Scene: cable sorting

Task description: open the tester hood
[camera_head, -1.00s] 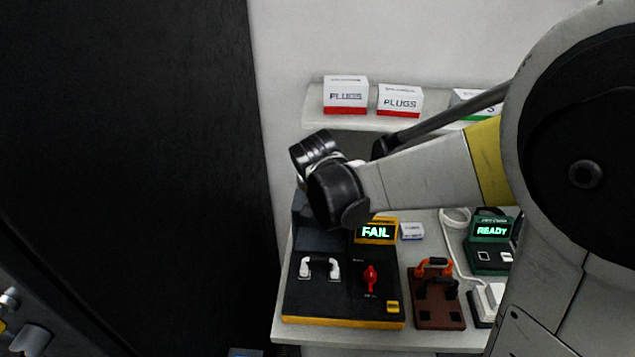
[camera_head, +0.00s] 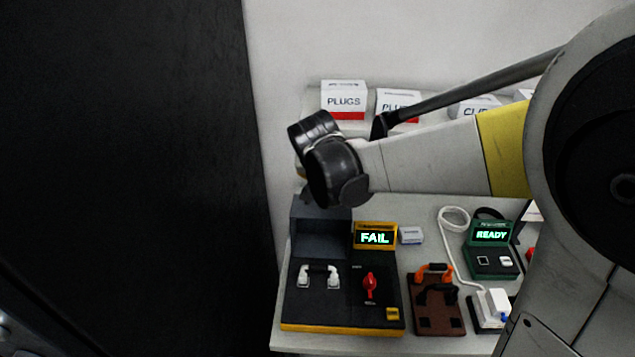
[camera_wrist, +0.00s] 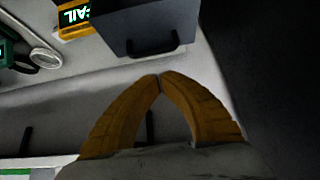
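The tester (camera_head: 340,310) is a black unit with a yellow base edge on the bench, with white clips, a red knob and a lit FAIL display (camera_head: 375,238). The dark grey hood (camera_head: 318,238) rises at its back left. In the wrist view the dark grey box of the hood (camera_wrist: 125,18) shows a black bar handle (camera_wrist: 152,46). My gripper (camera_wrist: 160,77) has its two yellow fingers meeting at the tips, with nothing between them. The fingertips are close to the handle but appear apart from it. In the head view my wrist mostly hides the gripper.
A brown fixture with handles (camera_head: 437,312) and a green READY unit (camera_head: 491,252) stand right of the tester. A white cable (camera_head: 446,240) lies between them. A shelf above holds PLUGS boxes (camera_head: 343,100). A dark panel (camera_head: 130,150) fills the left.

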